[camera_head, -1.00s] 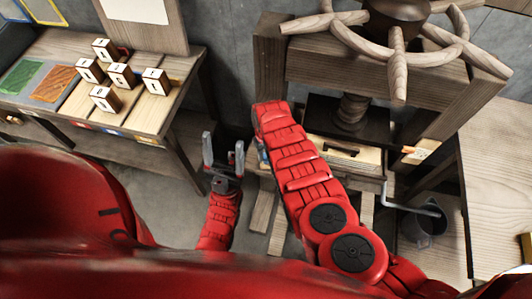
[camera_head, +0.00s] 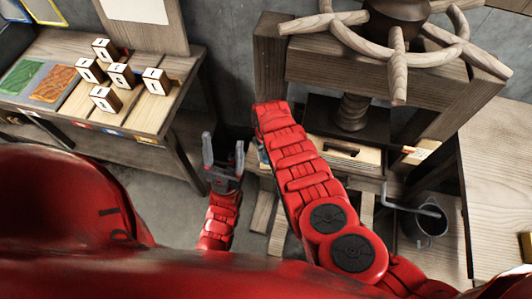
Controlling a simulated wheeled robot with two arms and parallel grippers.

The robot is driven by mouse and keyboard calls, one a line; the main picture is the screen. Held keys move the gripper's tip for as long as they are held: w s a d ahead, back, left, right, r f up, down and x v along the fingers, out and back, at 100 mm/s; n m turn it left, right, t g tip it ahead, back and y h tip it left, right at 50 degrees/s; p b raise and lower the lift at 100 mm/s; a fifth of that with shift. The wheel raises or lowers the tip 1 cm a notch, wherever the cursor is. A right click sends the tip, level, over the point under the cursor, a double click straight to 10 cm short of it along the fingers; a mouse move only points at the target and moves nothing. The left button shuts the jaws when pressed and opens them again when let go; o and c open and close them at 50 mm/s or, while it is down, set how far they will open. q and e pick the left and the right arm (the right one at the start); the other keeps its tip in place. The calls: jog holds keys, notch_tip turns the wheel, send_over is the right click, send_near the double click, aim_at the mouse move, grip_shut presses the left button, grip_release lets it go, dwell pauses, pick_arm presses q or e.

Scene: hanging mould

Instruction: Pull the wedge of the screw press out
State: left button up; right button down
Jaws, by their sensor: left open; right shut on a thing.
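The wooden screw press (camera_head: 385,75) stands at the upper right, with a spoked wooden wheel (camera_head: 397,65) on top and a dark screw (camera_head: 352,112) below it. My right arm reaches up from the lower right across the press's left side. My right gripper is hidden behind that arm. I cannot make out the wedge; the arm may cover it. My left gripper (camera_head: 223,146) is open and empty, fingers pointing up the picture, left of the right arm and apart from the press.
A wooden bench (camera_head: 125,115) with several numbered blocks (camera_head: 120,76) stands at the left. A box with a dark handle (camera_head: 341,150) lies under the press screw. A dark bucket (camera_head: 424,226) stands at the press's lower right. A wooden table (camera_head: 500,170) is at the far right.

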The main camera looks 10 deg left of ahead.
jog(key=a+b, duration=0.4)
jog(key=b, duration=0.1)
jog(key=a+b, duration=0.2)
jog(key=shift+f+b, duration=0.3)
jog(key=shift+f, duration=0.1)
jog(key=shift+a+r+b, duration=0.15)
jog(key=shift+a+b, duration=0.15)
jog(key=shift+a, duration=0.05)
jog(key=shift+a+r, duration=0.1)
jog(key=shift+r, duration=0.25)
jog(key=c, duration=0.9)
grip_release()
jog(key=o, duration=0.4)
jog(key=shift+a, duration=0.15)
jog(key=shift+o, duration=0.2)
